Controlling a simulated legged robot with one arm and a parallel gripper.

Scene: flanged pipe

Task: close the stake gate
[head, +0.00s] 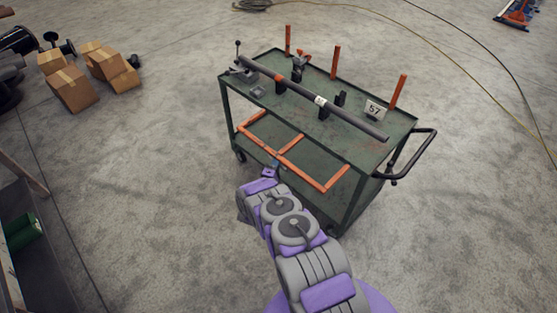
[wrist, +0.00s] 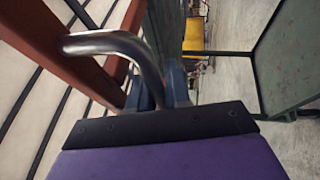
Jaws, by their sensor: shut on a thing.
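The stake gate is an orange-red frame (head: 308,177) hanging out and down along the near side of a green cart (head: 345,122). It has a long outer bar and short cross bars. My gripper (head: 271,170) is at the middle of the outer bar. In the wrist view, the gate's reddish bar (wrist: 45,40) runs down from the upper left, and a bent grey metal handle (wrist: 112,42) sticks out from it. My blue fingers (wrist: 155,92) are shut on the lower end of this handle. The exact contact is partly hidden by the dark wrist edge.
A long grey pipe (head: 350,117) lies on black supports on the cart top. Orange posts (head: 335,62) stand along the far edge. A number 57 sign (head: 375,109) and a push handle (head: 418,152) are at right. Boxes (head: 72,88) stand far left; the floor between is clear.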

